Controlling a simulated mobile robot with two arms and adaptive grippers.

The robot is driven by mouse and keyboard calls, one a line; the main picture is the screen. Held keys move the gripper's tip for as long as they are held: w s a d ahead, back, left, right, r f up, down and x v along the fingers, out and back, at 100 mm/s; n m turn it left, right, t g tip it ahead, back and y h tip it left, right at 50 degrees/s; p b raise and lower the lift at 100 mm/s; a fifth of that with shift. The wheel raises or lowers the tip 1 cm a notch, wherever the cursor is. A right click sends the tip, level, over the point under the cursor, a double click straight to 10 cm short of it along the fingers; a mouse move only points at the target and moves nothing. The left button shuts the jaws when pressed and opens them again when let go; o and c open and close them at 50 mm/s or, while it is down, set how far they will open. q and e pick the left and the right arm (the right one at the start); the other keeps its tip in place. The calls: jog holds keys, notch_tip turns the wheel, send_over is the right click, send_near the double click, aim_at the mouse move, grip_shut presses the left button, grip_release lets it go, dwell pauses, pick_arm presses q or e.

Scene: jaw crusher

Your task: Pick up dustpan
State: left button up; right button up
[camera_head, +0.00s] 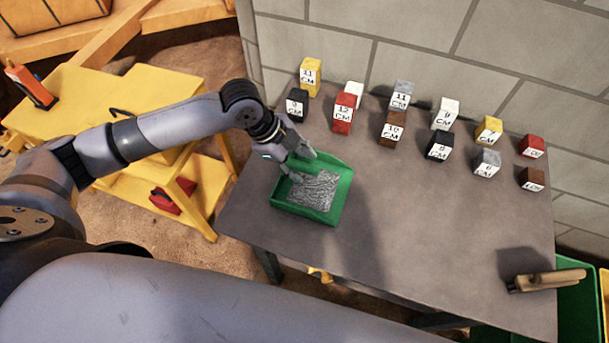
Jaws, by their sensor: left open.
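A green dustpan (338,205) lies on the left part of the grey table and holds a patch of grey granular material (315,190). My left gripper (293,163) is open over the dustpan's upper left edge. Whether its fingers touch the dustpan cannot be told, and the dustpan's handle is not clearly visible behind the gripper. My right gripper is not in view.
Several labelled blocks (391,128) stand in rows along the back of the grey table (420,230), before a block wall. A wooden-handled brush (547,281) lies at the front right. A yellow cart (100,100) stands left. The table's middle is clear.

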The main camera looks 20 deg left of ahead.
aim_at(305, 166)
pick_arm(q)
jog(key=x, duration=0.3)
jog(key=shift+w+d+p, duration=0.1)
jog(key=shift+d+p, duration=0.25)
jog(key=shift+a+f, duration=0.1)
grip_shut()
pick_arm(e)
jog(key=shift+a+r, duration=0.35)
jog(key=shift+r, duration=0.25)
